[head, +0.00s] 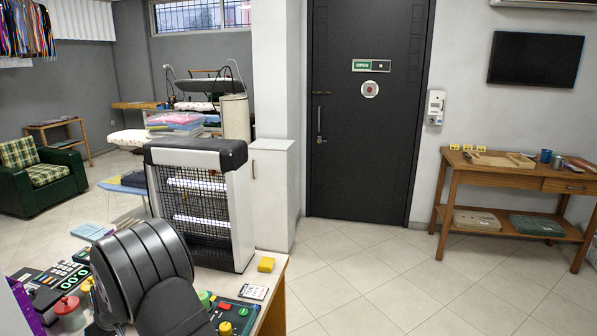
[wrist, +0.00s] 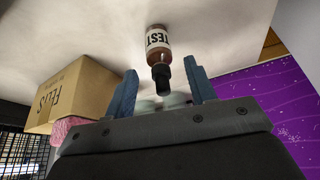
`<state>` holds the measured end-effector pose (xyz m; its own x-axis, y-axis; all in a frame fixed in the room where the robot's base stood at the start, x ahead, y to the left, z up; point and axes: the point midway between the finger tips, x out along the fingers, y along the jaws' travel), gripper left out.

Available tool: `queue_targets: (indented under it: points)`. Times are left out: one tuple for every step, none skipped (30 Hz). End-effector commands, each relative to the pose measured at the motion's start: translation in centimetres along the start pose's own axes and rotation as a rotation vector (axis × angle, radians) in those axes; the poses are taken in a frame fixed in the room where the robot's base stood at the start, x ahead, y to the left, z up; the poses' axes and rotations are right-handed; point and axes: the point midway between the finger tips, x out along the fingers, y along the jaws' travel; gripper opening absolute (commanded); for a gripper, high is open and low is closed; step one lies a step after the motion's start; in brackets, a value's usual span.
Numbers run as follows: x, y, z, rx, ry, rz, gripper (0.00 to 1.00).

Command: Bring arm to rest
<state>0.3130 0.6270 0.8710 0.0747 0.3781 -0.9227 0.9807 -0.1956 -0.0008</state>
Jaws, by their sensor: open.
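My gripper (wrist: 163,78) shows in the wrist view with its two blue fingers apart, so it is open. A small brown bottle with a black cap and a white label reading "TEST" (wrist: 157,38) shows beyond the fingers, its cap lined up with the gap between them. I cannot tell how far it is from the fingertips, but the fingers do not grip it. In the head view my black arm links (head: 150,270) stand at the lower left over the counter, and my gripper is hidden or out of frame there.
Open floor lies to the right.

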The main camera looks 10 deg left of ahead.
Motion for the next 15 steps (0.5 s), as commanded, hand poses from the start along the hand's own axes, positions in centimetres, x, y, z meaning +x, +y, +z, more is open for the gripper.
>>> queue_targets:
  points:
    - [-1.0,0.0,0.0,0.000,0.001,0.000,0.51]
    - [-1.6,0.0,0.0,0.001,0.000,0.000,0.51]
    - [-2.3,0.0,0.0,0.001,0.001,0.000,0.51]
    - [-2.8,0.0,0.0,0.001,0.002,0.001,0.51]
    - [-3.4,0.0,0.0,0.001,0.001,0.000,0.51]
    - [-4.1,0.0,0.0,0.001,0.001,0.000,0.51]
    - [-4.6,0.0,0.0,0.001,0.000,0.000,0.51]
    - [-5.2,0.0,0.0,0.001,0.001,0.000,0.51]
    - [-5.9,0.0,0.0,0.001,0.002,0.000,0.51]
    - [-6.5,0.0,0.0,0.001,0.002,0.000,0.51]
    - [-7.0,0.0,0.0,0.001,0.001,0.000,0.51]
    - [-7.8,0.0,0.0,0.001,0.001,0.000,0.51]
    - [-8.3,0.0,0.0,0.001,0.001,0.000,0.51]
    - [-8.8,0.0,0.0,0.000,0.001,0.000,0.51]
    - [-7.2,-0.1,0.2,0.001,-0.006,-0.002,0.51]
